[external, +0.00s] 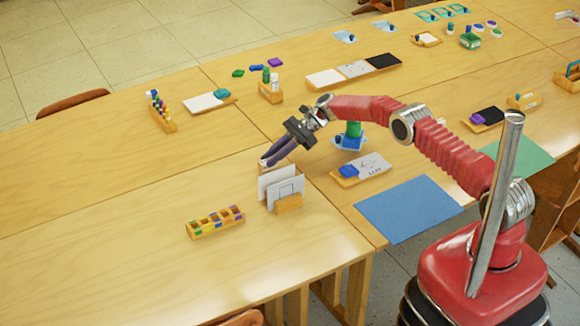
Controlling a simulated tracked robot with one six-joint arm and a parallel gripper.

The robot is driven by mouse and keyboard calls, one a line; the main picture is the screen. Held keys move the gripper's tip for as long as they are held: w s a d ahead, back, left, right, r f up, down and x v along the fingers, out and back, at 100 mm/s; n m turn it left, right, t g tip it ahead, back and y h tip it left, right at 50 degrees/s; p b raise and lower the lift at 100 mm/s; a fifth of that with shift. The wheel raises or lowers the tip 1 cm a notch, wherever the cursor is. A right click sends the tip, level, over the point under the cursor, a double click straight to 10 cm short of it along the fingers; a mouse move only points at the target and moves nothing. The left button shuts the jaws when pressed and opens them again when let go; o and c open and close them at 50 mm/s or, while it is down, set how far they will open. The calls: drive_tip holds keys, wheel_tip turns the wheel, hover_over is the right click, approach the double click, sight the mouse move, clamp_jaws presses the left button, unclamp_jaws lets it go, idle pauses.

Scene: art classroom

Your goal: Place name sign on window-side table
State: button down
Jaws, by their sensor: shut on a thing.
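My gripper (268,162) reaches down and left over the near left table, its dark fingers closed at the upper edge of a pale upright card (271,179). This card appears to be the name sign, but I cannot read any writing on it. It stands close behind a second white card (287,192) with a drawn outline, which has a small wooden base (289,204). The fingertips are small, and the exact grip is hard to make out. The wooden table (110,235) lies under them. No window shows, so I cannot tell which table is window-side.
A wooden box with coloured pieces (216,222) is left of the cards. A blue mat (408,208) and a lettered card tray (361,169) lie to the right. A bottle rack (161,111) stands further back. The left tabletop is mostly bare.

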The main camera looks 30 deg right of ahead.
drive_tip(key=shift+f, duration=0.2)
drive_tip(key=c, duration=1.6)
unclamp_jaws()
drive_tip(key=shift+d+r, duration=0.1)
drive_tip(key=shift+r+v, duration=0.15)
drive_tip(key=shift+v, duration=1.65)
drive_tip(key=shift+r+v, duration=0.2)
drive_tip(key=shift+v, duration=1.65)
drive_tip(key=shift+s, duration=0.15)
